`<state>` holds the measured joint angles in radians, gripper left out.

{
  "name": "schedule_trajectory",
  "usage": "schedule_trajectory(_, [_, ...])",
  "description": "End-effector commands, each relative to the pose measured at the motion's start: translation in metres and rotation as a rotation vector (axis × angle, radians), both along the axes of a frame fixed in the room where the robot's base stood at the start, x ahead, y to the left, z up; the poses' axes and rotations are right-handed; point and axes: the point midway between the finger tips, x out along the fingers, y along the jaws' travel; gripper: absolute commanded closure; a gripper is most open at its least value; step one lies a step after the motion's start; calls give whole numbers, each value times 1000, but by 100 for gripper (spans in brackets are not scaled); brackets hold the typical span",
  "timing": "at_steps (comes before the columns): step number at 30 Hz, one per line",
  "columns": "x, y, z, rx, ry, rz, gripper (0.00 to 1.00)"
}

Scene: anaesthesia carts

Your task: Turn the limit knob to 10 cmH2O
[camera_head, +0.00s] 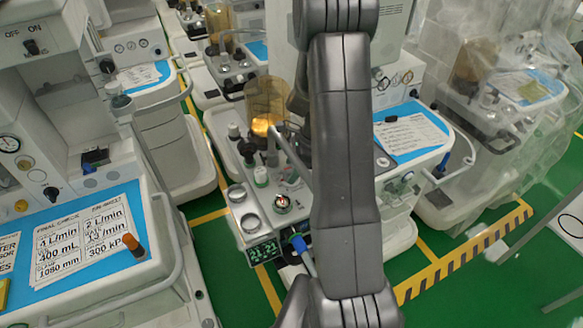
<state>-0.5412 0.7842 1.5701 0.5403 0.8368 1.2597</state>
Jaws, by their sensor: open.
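A small round knob (282,203) with a dark rim and a pale, red-marked face sits on the grey front panel of the middle anaesthesia cart (268,222). It looks like the limit knob, but its scale and setting are too small to read. My dark arm stands upright in front of this cart, just right of the knob, and covers part of the cart. The knob itself is uncovered. I cannot make out my gripper's fingers in this view.
Beside the knob are two round ports (237,194), a green-digit display (262,252) and a blue-ended hose (299,243). Another cart (80,235) with labelled cards stands at left; a plastic-covered cart (490,120) stands at right. Green floor shows between them.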

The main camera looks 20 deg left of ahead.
Motion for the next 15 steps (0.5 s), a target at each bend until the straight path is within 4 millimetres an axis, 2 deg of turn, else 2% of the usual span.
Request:
schedule_trajectory(4, [-2,3,-8,0,1,0,37])
schedule_trajectory(12, [-2,3,-9,0,0,0,37])
schedule_trajectory(13, [-2,3,-9,0,0,0,39])
schedule_trajectory(15, [-2,3,-9,0,0,0,53])
